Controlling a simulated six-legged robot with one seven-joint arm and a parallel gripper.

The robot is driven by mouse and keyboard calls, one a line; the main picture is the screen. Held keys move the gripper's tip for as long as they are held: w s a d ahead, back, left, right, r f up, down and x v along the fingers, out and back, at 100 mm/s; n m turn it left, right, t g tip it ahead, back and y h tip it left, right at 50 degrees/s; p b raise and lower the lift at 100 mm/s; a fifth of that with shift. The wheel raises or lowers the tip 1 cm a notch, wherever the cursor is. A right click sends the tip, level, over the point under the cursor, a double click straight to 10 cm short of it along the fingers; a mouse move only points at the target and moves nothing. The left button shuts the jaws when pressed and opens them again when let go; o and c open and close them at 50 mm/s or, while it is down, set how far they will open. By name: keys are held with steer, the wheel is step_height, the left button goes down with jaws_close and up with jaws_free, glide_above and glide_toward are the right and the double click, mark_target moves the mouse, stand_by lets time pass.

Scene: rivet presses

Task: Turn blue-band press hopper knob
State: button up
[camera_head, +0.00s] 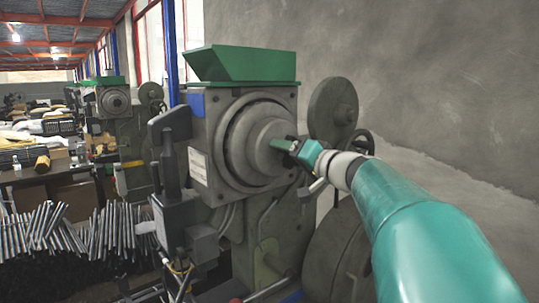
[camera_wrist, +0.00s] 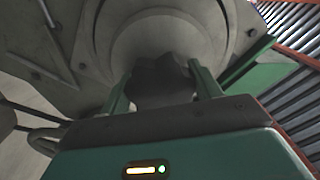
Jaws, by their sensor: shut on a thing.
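The rivet press (camera_head: 235,150) stands in front of me, with a green hopper (camera_head: 240,64) on top and a blue patch (camera_head: 196,104) at its upper left. A large round grey hub (camera_head: 262,143) is on its face. My gripper (camera_head: 284,144) reaches the hub's centre from the right. In the wrist view a dark lobed knob (camera_wrist: 160,80) sits between the two green fingers of my gripper (camera_wrist: 162,88), in front of the round hub (camera_wrist: 155,35). The fingers are shut on the knob, one on each side. In the head view the gripper hides the knob.
A grey disc wheel (camera_head: 333,108) is right of the press, near my arm. A control box on an arm (camera_head: 170,125) is at its left. Another press (camera_head: 115,105) stands behind. Metal rods (camera_head: 120,235) fill the lower left. A bare wall (camera_head: 450,80) is at the right.

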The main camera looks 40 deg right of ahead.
stand_by(0.3)
steer(key=o, duration=1)
steer(key=shift+s, duration=0.1)
steer(key=s, duration=1.3)
steer(key=shift+s+d, duration=0.2)
steer(key=shift+s, duration=0.1)
